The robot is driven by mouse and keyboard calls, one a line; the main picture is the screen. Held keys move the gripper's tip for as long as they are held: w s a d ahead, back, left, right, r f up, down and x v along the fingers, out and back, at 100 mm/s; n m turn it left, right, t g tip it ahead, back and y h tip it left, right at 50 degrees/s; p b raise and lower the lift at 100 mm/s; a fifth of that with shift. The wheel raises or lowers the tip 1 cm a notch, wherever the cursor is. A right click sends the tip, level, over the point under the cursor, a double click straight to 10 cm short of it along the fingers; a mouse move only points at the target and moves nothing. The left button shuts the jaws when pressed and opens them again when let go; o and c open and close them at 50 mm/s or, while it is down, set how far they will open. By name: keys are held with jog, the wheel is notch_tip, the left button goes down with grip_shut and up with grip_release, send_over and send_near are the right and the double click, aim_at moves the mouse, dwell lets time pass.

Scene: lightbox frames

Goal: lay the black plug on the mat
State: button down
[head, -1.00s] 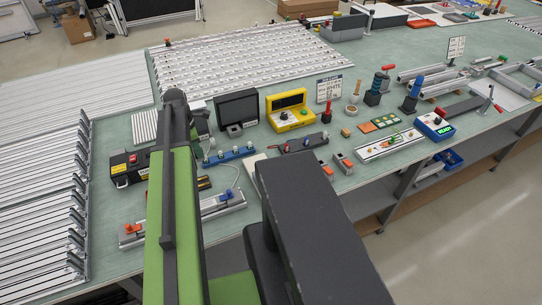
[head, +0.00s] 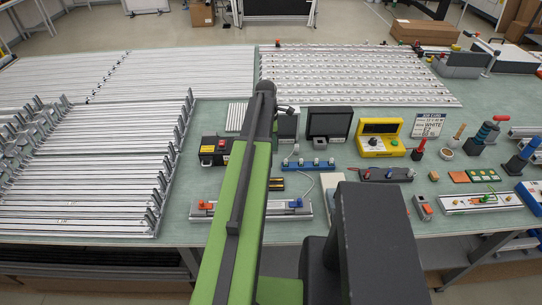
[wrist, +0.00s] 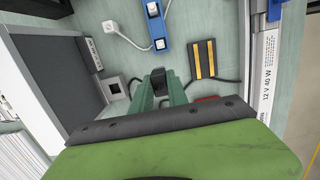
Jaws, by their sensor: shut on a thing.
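In the wrist view my gripper (wrist: 160,92) has its green fingers closed on a small black plug (wrist: 158,76), which shows between the tips. The plug is over the green bench top; its height above it is hard to tell. In the head view my own arm hides the gripper and the plug. A pale flat sheet (head: 329,181) lies on the bench, partly behind my arm; it may be the mat, but I cannot be sure.
A black piece with yellow stripes (wrist: 203,60) lies right of the gripper. A blue strip (wrist: 155,24) and a white plug on a cable (wrist: 111,27) lie ahead. A grey-and-black box (wrist: 55,75) stands left. A labelled rail (wrist: 265,85) lies at the right.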

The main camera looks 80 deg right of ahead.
jog(key=w+d+f+b, duration=0.1)
jog(key=w, duration=0.1)
jog(key=w+d+f+b, duration=0.1)
jog(key=w+f, duration=0.1)
jog(key=w+d+f+b, duration=0.1)
jog(key=w, duration=0.1)
jog(key=shift+w+d+f, duration=0.1)
jog(key=shift+d+f, duration=0.15)
jog(key=shift+d, duration=0.15)
notch_tip(320, 180, down, 4)
jog(key=b, duration=0.4)
jog(key=shift+f, duration=0.2)
jog(key=c, duration=1.3)
grip_release()
jog(key=shift+r, duration=0.1)
jog(key=shift+r, duration=0.1)
notch_tip(320, 180, up, 12)
jog(key=w+p, duration=0.1)
jog(key=p, duration=1.1)
jog(key=shift+w, duration=0.2)
jog(key=shift+a, duration=0.1)
